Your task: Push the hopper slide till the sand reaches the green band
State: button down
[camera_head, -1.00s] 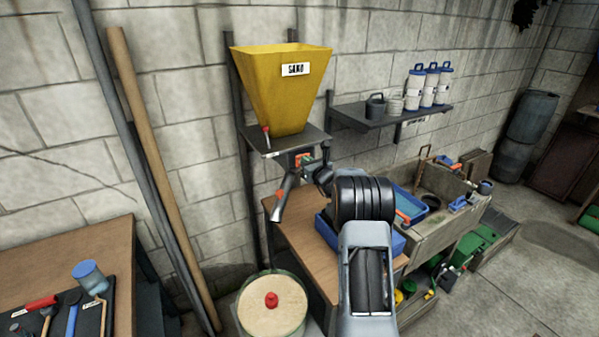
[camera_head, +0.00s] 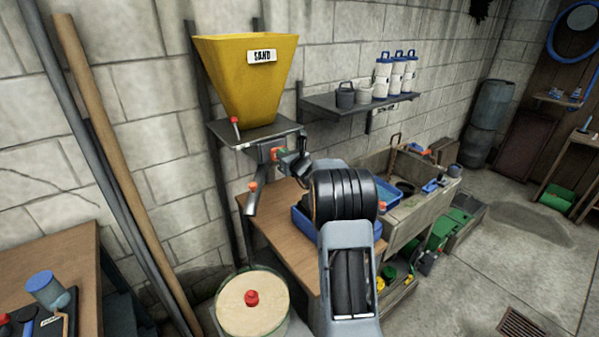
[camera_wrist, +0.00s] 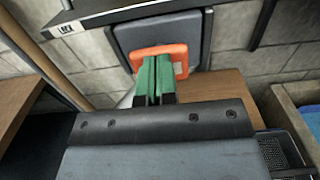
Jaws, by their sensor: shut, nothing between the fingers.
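A yellow hopper (camera_head: 247,75) labelled SAND stands on a grey wall shelf (camera_head: 225,132). A small lever with a red knob (camera_head: 235,121) is at the shelf's front left. Under the shelf hangs an orange handle-like part, seen close in the wrist view (camera_wrist: 178,50) against a dark grey plate (camera_wrist: 200,30). My gripper (camera_head: 279,156) is just below the shelf. In the wrist view its green fingers (camera_wrist: 157,70) are shut together with their tips at the orange part; I cannot tell whether they touch it.
A wooden bench (camera_head: 285,235) with a blue tray (camera_head: 305,225) is close under my arm. Poles (camera_head: 110,165) lean on the wall at left; a shelf of containers (camera_head: 360,105) is at right.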

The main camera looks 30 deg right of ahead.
jog(key=s+b, duration=0.2)
jog(key=s, duration=0.7)
jog(key=shift+s+d, duration=0.3)
jog(key=shift+f, duration=0.1)
dwell(1.4)
jog(key=s+a+n+g+y, duration=0.3)
jog(key=s+a+n+g, duration=0.1)
jog(key=a+n, duration=0.5)
jog(key=s+a+n+g+y, duration=0.4)
jog(key=a+n, duration=0.3)
jog(key=a, duration=0.5)
jog(key=s+a+f+n+g+h, duration=0.1)
jog(key=s+a+f+n+g, duration=0.15)
jog(key=s+n, duration=0.3)
jog(key=s+a+f+n+g+h, duration=0.2)
jog(key=s+a+n+g, duration=0.1)
jog(key=s+n, duration=0.25)
jog(key=s+d+f+n+h, duration=0.2)
jog(key=s+n+h, duration=0.3)
jog(key=s+n, duration=0.3)
jog(key=shift+s+d+f+g, duration=0.35)
jog(key=shift+f+g, duration=0.05)
jog(key=shift+g, duration=0.05)
